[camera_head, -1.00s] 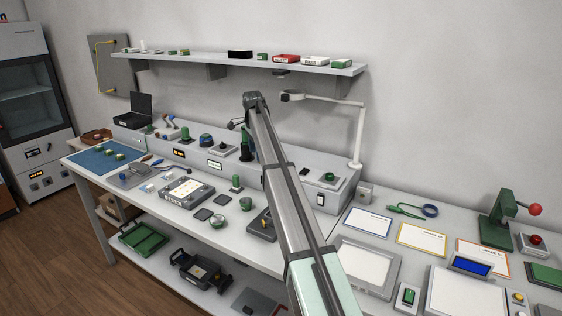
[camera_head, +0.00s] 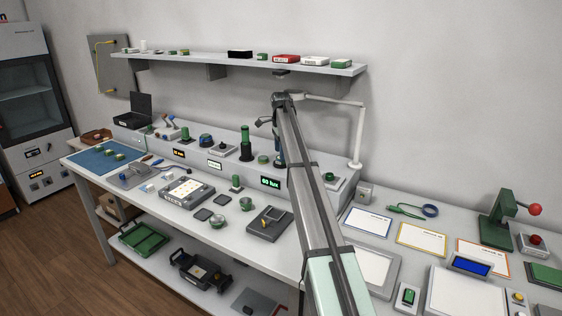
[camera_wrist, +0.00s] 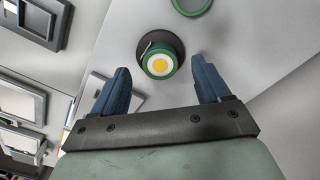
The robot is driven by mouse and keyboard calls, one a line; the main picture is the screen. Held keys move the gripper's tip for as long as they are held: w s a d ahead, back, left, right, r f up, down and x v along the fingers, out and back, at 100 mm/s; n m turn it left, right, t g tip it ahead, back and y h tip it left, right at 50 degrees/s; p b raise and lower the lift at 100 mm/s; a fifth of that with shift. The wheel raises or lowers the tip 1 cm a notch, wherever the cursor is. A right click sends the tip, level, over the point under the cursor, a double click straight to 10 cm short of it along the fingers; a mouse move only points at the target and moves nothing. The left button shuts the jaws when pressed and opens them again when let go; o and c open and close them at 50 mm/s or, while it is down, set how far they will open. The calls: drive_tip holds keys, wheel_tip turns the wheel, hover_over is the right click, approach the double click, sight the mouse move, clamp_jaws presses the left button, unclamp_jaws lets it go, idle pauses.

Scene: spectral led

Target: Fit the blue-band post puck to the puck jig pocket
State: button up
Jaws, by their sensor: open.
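In the wrist view, a round green post-like piece (camera_wrist: 160,65) with a white and yellow top stands on a dark round base. It lies ahead of my gripper (camera_wrist: 160,66), in line with the gap between the blue fingers. The fingers are open, with nothing held. In the head view, my arm covers much of the spot where the gripper works. A grey block with a recess (camera_head: 268,224), likely the puck jig, lies on the bench front, left of my arm. Its pocket looks empty.
A tall dark green post (camera_head: 246,146) and a low green round piece (camera_head: 263,160) stand on the raised ledge left of my arm. A lit display (camera_head: 270,182) is on the ledge front. A lamp (camera_head: 358,130) stands right.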

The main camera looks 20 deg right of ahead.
wheel_tip(320, 180, down, 2)
drive_tip(key=shift+f, duration=0.25)
drive_tip(key=c, duration=1.2)
drive_tip(key=shift+o, duration=0.2)
drive_tip(key=shift+r, duration=0.1)
wheel_tip(320, 180, up, 4)
drive_tip(key=shift+f, duration=0.15)
drive_tip(key=s+a, duration=1.2)
drive_tip(key=shift+s+a+f, duration=0.15)
drive_tip(key=shift+s+a, duration=0.25)
